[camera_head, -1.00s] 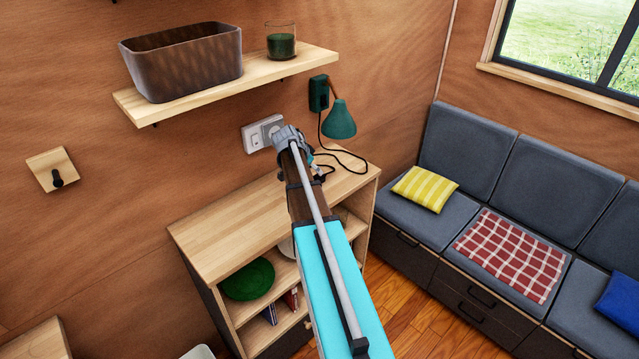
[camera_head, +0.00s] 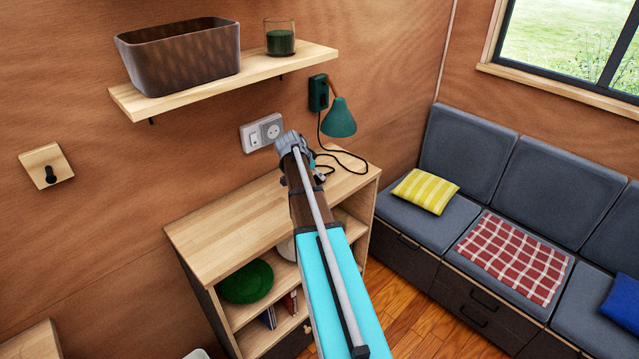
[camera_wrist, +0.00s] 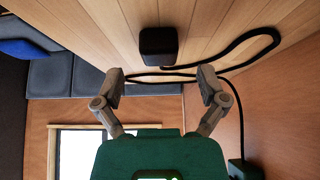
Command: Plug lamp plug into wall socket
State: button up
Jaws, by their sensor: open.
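The black lamp plug (camera_wrist: 158,45) lies on the wooden cabinet top in the wrist view, with its black cable (camera_wrist: 240,58) looping beside it. My gripper (camera_wrist: 160,76) is open and empty, its two fingers spread on either side of the line to the plug. The plug is ahead of the fingertips, apart from them. In the head view my wrist hides most of the plug area. The white wall socket (camera_head: 270,132) is on the wall above the cabinet, left of the green lamp (camera_head: 340,118), and looks empty.
The cabinet top (camera_head: 225,232) is clear to the left. A shelf (camera_head: 160,101) with a brown basket (camera_head: 180,58) and a green glass (camera_head: 280,40) overhangs the socket. A grey sofa (camera_head: 465,140) stands to the right.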

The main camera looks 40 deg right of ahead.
jog(key=shift+b+x, duration=0.8)
jog(key=shift+x, duration=0.5)
jog(key=c, duration=1.2)
